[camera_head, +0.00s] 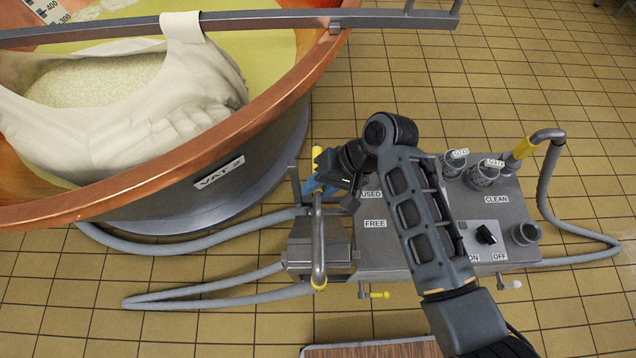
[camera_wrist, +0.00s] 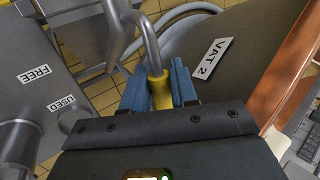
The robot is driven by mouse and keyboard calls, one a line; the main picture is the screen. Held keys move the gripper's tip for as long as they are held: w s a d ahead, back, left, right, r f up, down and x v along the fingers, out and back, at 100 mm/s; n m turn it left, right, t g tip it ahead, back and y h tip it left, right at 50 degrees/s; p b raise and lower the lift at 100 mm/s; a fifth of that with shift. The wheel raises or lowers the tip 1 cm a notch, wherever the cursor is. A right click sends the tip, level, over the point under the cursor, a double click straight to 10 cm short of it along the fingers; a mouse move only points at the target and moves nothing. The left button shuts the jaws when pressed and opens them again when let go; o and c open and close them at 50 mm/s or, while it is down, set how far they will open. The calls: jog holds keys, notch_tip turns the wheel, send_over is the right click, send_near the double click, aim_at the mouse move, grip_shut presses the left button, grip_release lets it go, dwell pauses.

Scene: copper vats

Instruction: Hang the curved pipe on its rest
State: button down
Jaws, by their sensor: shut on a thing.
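The curved pipe (camera_head: 318,238) is a grey metal tube with yellow parts near its ends. It stands over the left end of the grey pump cart, close to the vat. My gripper (camera_head: 322,186) has blue fingers and is shut on the pipe's yellow collar. In the wrist view the yellow collar (camera_wrist: 158,93) sits between the blue fingers of my gripper (camera_wrist: 160,84), and the bare tube bends away at the top. The rest cannot be made out clearly. A grey box-like part (camera_head: 303,256) of the cart lies beneath the pipe; whether they touch is unclear.
The copper-rimmed vat (camera_head: 225,150) labelled VAT 2 stands left. The cart top (camera_head: 375,250) carries USED and FREE labels, metal cups (camera_head: 483,175) and a switch (camera_head: 486,234). Grey hoses (camera_head: 190,243) lie on the tiled floor. A second yellow-sleeved pipe (camera_head: 522,148) is at right.

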jog(key=shift+f+b, duration=1.1)
jog(key=shift+f, duration=0.15)
jog(key=shift+w+f+b, duration=0.2)
jog(key=shift+f+b, duration=0.8)
jog(key=shift+f, duration=1.2)
jog(key=c, duration=0.8)
grip_release()
jog(key=shift+s, duration=0.1)
jog(key=shift+f, duration=0.15)
